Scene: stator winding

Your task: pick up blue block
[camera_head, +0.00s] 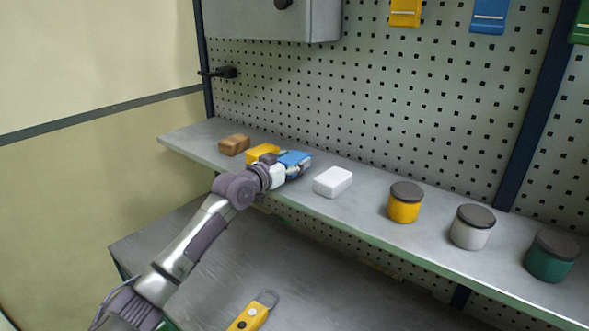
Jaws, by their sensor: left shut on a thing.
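The blue block (294,158) is on the grey shelf (363,202), between a yellow block and a white block. My left gripper (290,168) reaches in from the lower left and is shut on the blue block. The gripper hides the near part of the block. I cannot tell whether the block touches the shelf or is slightly raised. My right gripper is not in view.
A brown block (234,144) and a yellow block (262,152) sit left of the blue one, a white block (333,182) right. Yellow (404,204), white (471,229) and green (551,257) lidded jars stand farther right. A yellow tool (248,316) lies below. A pegboard (420,110) rises behind.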

